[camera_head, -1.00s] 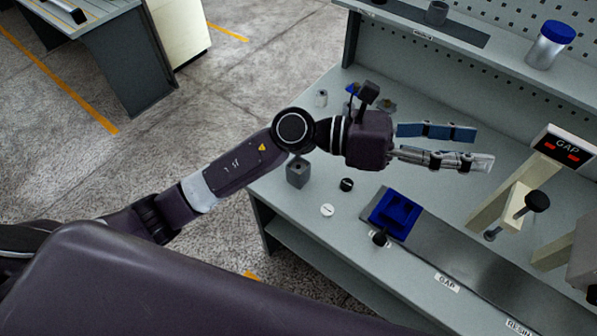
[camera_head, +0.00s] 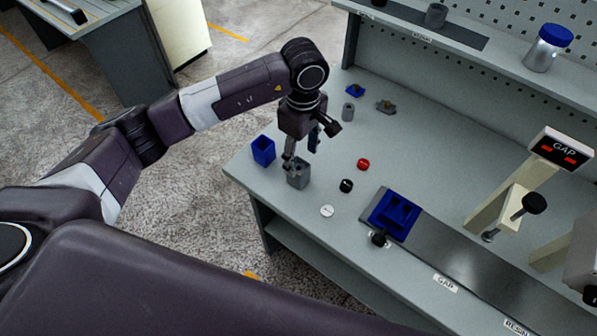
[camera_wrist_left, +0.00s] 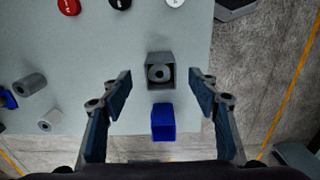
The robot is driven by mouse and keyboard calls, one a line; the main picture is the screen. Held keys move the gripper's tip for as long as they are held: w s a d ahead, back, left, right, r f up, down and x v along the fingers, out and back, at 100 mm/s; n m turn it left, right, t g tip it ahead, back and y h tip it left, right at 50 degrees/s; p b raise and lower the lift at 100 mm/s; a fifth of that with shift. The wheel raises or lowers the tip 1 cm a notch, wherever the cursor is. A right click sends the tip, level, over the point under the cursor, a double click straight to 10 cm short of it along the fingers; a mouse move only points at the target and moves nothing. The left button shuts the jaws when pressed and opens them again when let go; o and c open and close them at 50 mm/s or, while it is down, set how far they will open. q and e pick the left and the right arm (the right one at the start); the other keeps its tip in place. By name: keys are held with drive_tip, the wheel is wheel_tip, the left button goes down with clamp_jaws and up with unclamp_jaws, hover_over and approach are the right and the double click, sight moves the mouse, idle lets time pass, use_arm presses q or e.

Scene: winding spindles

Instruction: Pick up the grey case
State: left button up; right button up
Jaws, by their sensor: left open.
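The grey case (camera_head: 298,180) is a small square open box standing near the left edge of the workbench. In the left wrist view the grey case (camera_wrist_left: 160,57) lies ahead between the fingers, with a round grey part with a central hole inside it. My left gripper (camera_head: 301,153) points down just above the case, and its fingers are open and empty. In the left wrist view its fingertips (camera_wrist_left: 160,77) are spread to either side, apart from the case. Part of the case is hidden by a finger in the head view. My right gripper is not in view.
A blue case (camera_head: 263,151) stands close beside the grey one at the bench edge. Black (camera_head: 346,186), red (camera_head: 363,164) and white (camera_head: 326,211) discs lie nearby. A blue fixture (camera_head: 395,214) and the GAP gauge (camera_head: 562,149) stand to the right.

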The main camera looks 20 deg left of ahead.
sight(299, 170)
use_arm(q)
drive_tip(key=shift+a+f+p, duration=0.1)
drive_tip(key=shift+f+p, duration=0.45)
drive_tip(key=shift+f, duration=0.15)
wheel_tip(299, 170, down, 3)
drive_tip(key=shift+a+f+p, duration=0.15)
drive_tip(key=shift+p, duration=0.8)
drive_tip(key=shift+f, duration=0.55)
drive_tip(key=c, duration=1.2)
